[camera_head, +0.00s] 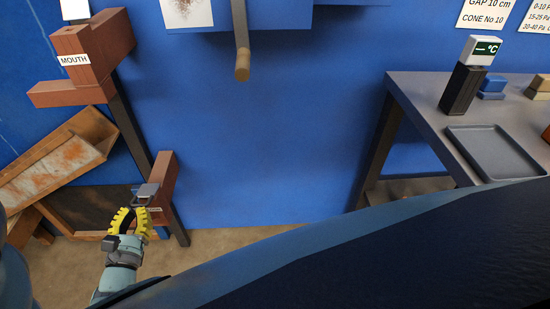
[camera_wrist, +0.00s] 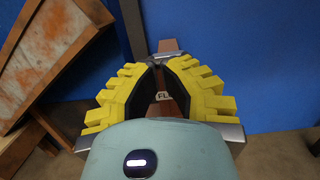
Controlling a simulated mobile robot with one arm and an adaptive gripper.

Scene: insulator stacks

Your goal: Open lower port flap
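The lower brown block (camera_head: 165,180) is fixed to a dark upright post at the left, near the floor. A small grey metal piece (camera_head: 148,189) sits at its left side; I cannot tell whether it is the flap or a handle. My gripper (camera_head: 139,207) is right at this piece, with its yellow fingers arching inward. In the wrist view, the fingertips (camera_wrist: 157,66) come close together in front of the brown block (camera_wrist: 168,46). A white label (camera_wrist: 163,96) reading "FL" shows between the fingers, its rest hidden. Contact at the tips is unclear.
A brick-coloured block marked MOUTH (camera_head: 75,60) is higher on the post. A tilted wooden trough (camera_head: 60,160) stands left of my gripper. A wooden-ended handle (camera_head: 243,65) hangs above. The grey table (camera_head: 425,100) with a tray (camera_head: 495,150) is right. The middle floor is clear.

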